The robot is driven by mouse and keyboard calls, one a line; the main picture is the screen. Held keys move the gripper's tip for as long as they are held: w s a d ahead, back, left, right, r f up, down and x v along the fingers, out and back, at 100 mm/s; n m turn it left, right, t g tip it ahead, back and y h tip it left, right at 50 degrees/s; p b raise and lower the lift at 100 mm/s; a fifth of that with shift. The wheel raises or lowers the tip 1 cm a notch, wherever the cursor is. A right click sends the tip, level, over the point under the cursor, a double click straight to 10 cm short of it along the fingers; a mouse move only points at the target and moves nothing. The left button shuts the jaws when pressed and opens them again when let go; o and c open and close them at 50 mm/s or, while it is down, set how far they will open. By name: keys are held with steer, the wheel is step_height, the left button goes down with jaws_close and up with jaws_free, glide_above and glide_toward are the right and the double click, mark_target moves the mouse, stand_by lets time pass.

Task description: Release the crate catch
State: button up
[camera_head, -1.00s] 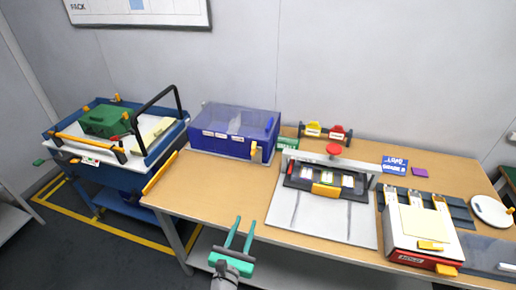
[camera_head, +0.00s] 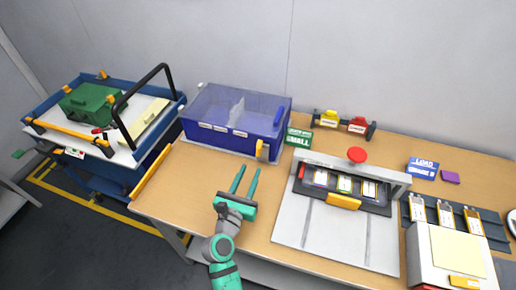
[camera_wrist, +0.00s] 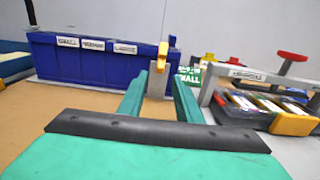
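The blue crate (camera_head: 222,128) stands at the back of the table, with a translucent lid and several white labels on its front. Its yellow catch (camera_head: 262,151) is at the crate's front right on a grey bracket. In the wrist view the catch (camera_wrist: 163,56) stands upright beyond my fingers, beside the crate's front wall (camera_wrist: 90,66). My gripper (camera_head: 247,172) is open and empty, with two green fingers pointing toward the catch. In the wrist view the gap between the fingers (camera_wrist: 160,88) lines up roughly with the catch, and they do not appear to touch it.
A green sign (camera_head: 299,138) stands just right of the catch. A grey fixture (camera_head: 335,232) with a red knob (camera_head: 357,155) and pouch cells is further right. A blue cart (camera_head: 35,112) with a green box stands left. The tabletop (camera_head: 185,185) before the crate is clear.

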mark_target(259, 154)
steer(key=x, duration=0.9)
steer(key=shift+d, duration=0.4)
steer(key=shift+w+a, duration=0.25)
steer(key=shift+a, duration=0.05)
steer(key=shift+d, duration=0.1)
jaws_close()
